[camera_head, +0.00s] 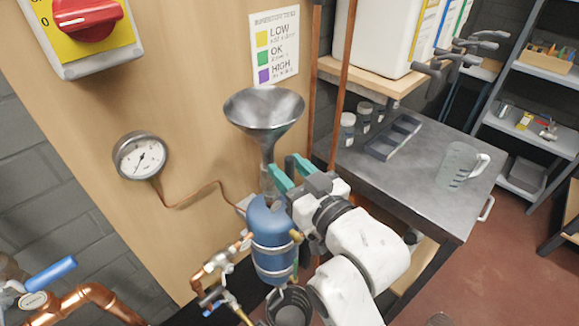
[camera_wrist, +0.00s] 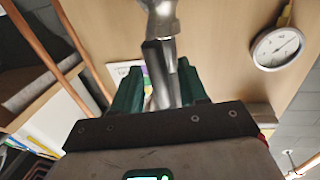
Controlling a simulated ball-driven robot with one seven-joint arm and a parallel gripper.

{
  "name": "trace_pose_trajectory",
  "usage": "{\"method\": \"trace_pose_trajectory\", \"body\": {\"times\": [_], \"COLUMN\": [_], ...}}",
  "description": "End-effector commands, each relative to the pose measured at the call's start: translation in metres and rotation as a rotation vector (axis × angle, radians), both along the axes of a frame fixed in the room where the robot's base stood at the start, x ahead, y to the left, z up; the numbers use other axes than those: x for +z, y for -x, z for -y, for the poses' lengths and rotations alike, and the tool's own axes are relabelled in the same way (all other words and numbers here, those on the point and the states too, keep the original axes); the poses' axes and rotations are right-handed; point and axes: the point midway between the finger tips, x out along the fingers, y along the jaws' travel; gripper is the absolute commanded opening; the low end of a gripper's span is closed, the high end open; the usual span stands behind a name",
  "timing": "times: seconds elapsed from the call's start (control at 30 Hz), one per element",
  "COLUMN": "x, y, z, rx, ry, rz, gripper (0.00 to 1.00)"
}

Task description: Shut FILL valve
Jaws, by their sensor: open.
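A metal funnel (camera_head: 264,112) stands on a narrow pipe in front of the wooden panel. A dark flat piece, apparently the valve handle (camera_wrist: 158,62), lies along the grey funnel pipe in the wrist view. No FILL label is readable, so I cannot confirm the valve. My gripper (camera_head: 286,168) is open just below the funnel, with its green fingers by the pipe. In the wrist view my gripper (camera_wrist: 158,78) has one finger on each side of the pipe and dark piece. I cannot tell whether the fingers touch either one.
A blue tank (camera_head: 271,238) stands just below my gripper. Copper pipes (camera_head: 343,75) rise to the right of the funnel. A pressure gauge (camera_head: 140,156) and a red rotary switch (camera_head: 86,18) are left. A blue-handled valve (camera_head: 50,273) sits lower left; a metal workbench (camera_head: 425,195) stands right.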

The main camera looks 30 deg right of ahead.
Motion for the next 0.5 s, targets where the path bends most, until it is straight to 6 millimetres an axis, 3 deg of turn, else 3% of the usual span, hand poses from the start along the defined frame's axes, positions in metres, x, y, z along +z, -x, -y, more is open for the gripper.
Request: {"method": "trace_pose_trajectory", "body": {"times": [0.3, 0.5], "x": [-0.0001, -0.0001], "y": [-0.0028, -0.0027], "z": [-0.0003, -0.0003], "rx": [0.0, 0.0], "ry": [0.0, 0.0], "rz": [0.0, 0.0], "gripper": [0.43, 0.25]}}
